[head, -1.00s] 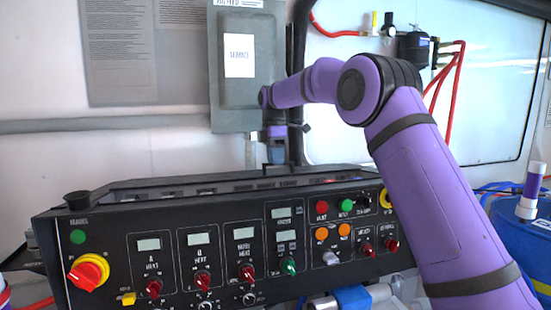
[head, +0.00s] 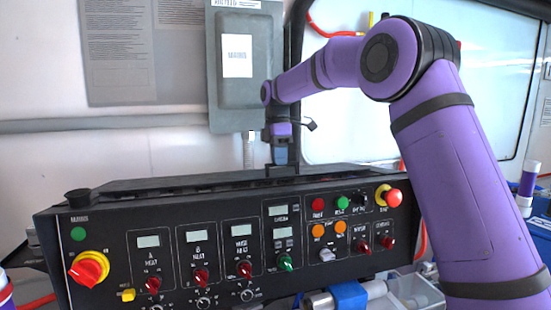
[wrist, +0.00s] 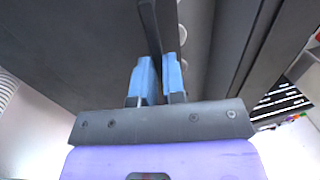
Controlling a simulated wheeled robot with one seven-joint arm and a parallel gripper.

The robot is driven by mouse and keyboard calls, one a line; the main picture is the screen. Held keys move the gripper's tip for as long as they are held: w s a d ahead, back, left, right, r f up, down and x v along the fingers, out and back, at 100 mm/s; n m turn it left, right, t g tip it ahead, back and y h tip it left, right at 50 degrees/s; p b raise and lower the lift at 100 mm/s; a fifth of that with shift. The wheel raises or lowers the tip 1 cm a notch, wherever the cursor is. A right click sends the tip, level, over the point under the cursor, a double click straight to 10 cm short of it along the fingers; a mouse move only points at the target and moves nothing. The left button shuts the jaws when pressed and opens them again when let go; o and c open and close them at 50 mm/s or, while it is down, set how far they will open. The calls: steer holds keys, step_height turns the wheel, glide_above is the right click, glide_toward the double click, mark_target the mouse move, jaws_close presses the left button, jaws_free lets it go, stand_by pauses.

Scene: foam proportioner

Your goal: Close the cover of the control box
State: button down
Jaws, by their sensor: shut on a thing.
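The control box (head: 215,240) is a wide black panel with knobs, switches and small displays. Its black cover (head: 170,184) runs along the top as a thin, low slab seen nearly edge-on. I cannot tell whether it rests fully on the box. My gripper (head: 283,168) points down at the top of the box, right of its middle. In the wrist view, the blue fingertips of my gripper (wrist: 159,80) are shut around a thin dark handle (wrist: 151,30). The handle stands by a broad dark grey surface (wrist: 60,40), apparently the cover.
A grey electrical box (head: 240,65) with a white label hangs on the wall behind my gripper. A red knob (head: 393,197) sticks up at the panel's right end. A blue drum (head: 535,235) stands at the far right. Red hoses run along the wall.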

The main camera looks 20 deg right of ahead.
steer(key=s+r, duration=0.1)
steer(key=s, duration=0.8)
steer(key=shift+r, duration=0.25)
steer(key=c, duration=1.2)
jaws_free()
steer(key=shift+s, duration=0.25)
steer(key=shift+w, duration=0.1)
steer(key=shift+r, duration=0.15)
step_height(320, 180, up, 10)
steer(key=w, duration=0.2)
steer(key=shift+r, duration=0.2)
